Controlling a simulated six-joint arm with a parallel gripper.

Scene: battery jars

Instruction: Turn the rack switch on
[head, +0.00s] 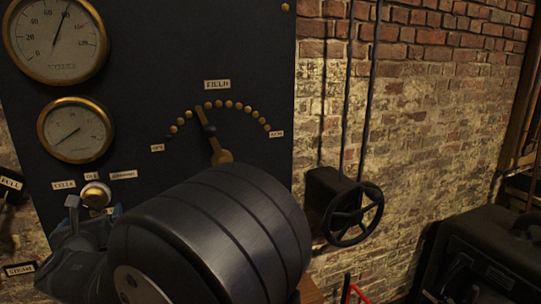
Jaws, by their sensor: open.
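No label that I can read says rack switch. On the dark panel (240,60), a pale, brass-rimmed round knob (95,193) sits beside a "CELLS" label, with two more small labels to its right. My gripper (93,211) is at the lower left, its fingertips at or just in front of this knob. It is open, and its fingers are partly lost against the dark panel. I cannot tell whether they touch the knob. My large grey arm link hides the panel's lower part.
A lever (213,144) labelled "FIELD" stands below an arc of brass studs. Two round gauges (58,38) (75,130) are at the upper left. A handwheel (352,214) sticks out from the brick wall on the right. A dark case (485,255) stands at the lower right.

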